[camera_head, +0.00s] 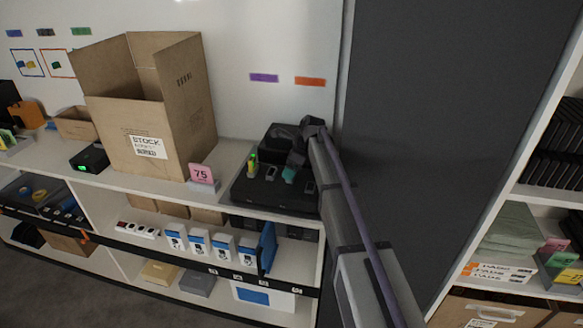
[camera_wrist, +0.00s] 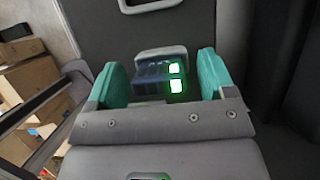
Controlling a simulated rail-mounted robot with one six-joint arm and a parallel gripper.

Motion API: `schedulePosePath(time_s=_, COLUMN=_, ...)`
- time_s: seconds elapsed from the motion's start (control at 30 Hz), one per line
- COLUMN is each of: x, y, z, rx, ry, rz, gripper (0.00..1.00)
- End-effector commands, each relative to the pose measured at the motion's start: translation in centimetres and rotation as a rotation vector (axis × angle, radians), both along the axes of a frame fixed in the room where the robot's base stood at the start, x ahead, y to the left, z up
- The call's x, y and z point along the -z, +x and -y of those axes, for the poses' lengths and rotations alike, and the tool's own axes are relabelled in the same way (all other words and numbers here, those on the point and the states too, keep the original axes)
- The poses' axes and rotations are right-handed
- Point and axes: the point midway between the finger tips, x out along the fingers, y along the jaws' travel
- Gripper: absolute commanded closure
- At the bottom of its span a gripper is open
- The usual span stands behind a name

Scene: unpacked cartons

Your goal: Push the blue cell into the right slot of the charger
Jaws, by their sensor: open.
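In the wrist view, a dark blue block with a grey rim and two green-lit squares (camera_wrist: 155,78), apparently the blue cell, shows between my gripper's teal fingers. My gripper (camera_wrist: 162,82) is open, with a visible gap between each finger and the block. In the head view, my gripper (camera_head: 289,174) is over the black charger (camera_head: 262,196), one teal fingertip showing. My arm hides part of the charger, and the blue cell cannot be made out there. How deep the cell sits cannot be told. A yellow-green cell (camera_head: 252,164) stands upright at the charger's left.
A pink "75" sign (camera_head: 202,174) and a large open carton (camera_head: 150,115) stand left of the charger on the shelf top. A dark grey panel (camera_head: 430,120) rises to the right. Blue-and-white boxes (camera_head: 198,241) fill the shelf below.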

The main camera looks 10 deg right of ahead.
Motion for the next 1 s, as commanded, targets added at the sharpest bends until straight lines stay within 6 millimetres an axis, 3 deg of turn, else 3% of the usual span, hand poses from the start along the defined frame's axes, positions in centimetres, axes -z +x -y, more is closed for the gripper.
schedulePosePath(time_s=0.17, x=-1.2, y=0.0, z=0.0, rx=0.0, ry=0.0, rz=0.0, gripper=0.24)
schedulePosePath(time_s=0.53, x=-9.4, y=0.0, z=0.0, rx=0.0, ry=0.0, rz=0.0, gripper=0.24)
schedulePosePath(time_s=0.77, x=-10.1, y=0.0, z=0.0, rx=-0.001, ry=0.0, rz=0.0, gripper=0.24)
schedulePosePath(time_s=0.87, x=-9.7, y=-1.7, z=-0.2, rx=-0.067, ry=-0.022, rz=0.017, gripper=0.24)
schedulePosePath(time_s=0.97, x=-8.8, y=-6.6, z=-0.6, rx=-0.287, ry=-0.096, rz=0.069, gripper=0.24)
schedulePosePath(time_s=1.0, x=-8.3, y=-9.5, z=-0.8, rx=-0.425, ry=-0.138, rz=0.098, gripper=0.24)
